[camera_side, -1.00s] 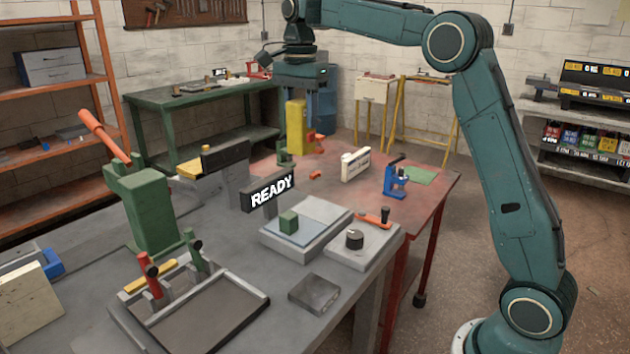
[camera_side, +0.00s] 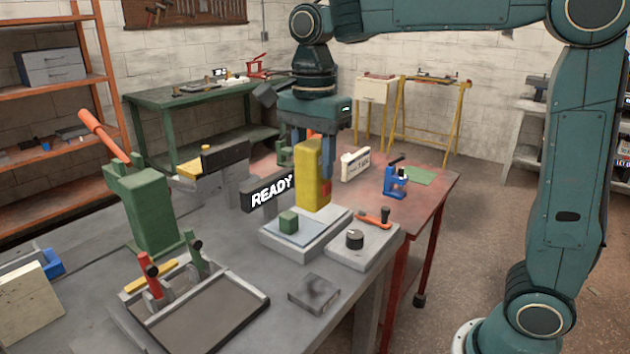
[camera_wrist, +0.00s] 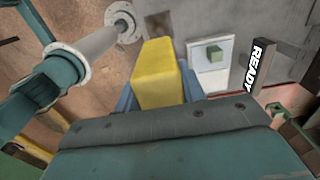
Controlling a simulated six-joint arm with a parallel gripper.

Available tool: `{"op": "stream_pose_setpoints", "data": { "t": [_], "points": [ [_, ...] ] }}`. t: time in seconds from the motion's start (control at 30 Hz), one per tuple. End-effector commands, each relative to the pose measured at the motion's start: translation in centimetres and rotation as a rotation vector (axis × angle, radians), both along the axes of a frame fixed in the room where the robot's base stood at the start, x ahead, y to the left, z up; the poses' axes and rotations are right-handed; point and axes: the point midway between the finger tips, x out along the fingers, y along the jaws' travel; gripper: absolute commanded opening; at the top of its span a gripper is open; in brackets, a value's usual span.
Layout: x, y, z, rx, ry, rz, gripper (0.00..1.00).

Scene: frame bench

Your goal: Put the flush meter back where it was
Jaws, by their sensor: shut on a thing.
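A tall yellow block-shaped tool, which I take for the flush meter (camera_side: 312,172), hangs upright under my gripper (camera_side: 315,145). A red patch shows on its lower right side. My gripper is shut on its upper part. In the side view its lower end overlaps the back of a grey platform with a pale blue pad (camera_side: 297,234); I cannot tell the gap. A green cube (camera_side: 288,221) sits on that pad. In the wrist view the yellow flush meter (camera_wrist: 160,72) sits between blue fingers, with the green cube (camera_wrist: 215,53) beyond to the right.
A READY sign (camera_side: 271,190) stands close left of the flush meter. A blue device (camera_side: 395,180) and white meter (camera_side: 355,163) stand on the red table. A green press (camera_side: 148,207) stands left.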

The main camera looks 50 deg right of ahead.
Motion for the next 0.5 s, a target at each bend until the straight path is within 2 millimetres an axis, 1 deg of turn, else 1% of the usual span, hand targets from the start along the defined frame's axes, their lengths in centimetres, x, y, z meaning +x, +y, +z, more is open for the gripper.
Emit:
{"op": "stream_pose_setpoints", "data": {
  "t": [0.27, 0.37, 0.5],
  "points": [
    [-0.2, 0.1, -0.3, 0.0, 0.0, 0.0, 0.14],
    [-0.2, 0.1, -1.0, 0.0, 0.002, 0.0, 0.14],
    [-0.2, 0.1, -2.8, 0.0, 0.003, 0.0, 0.14]
  ]
}}
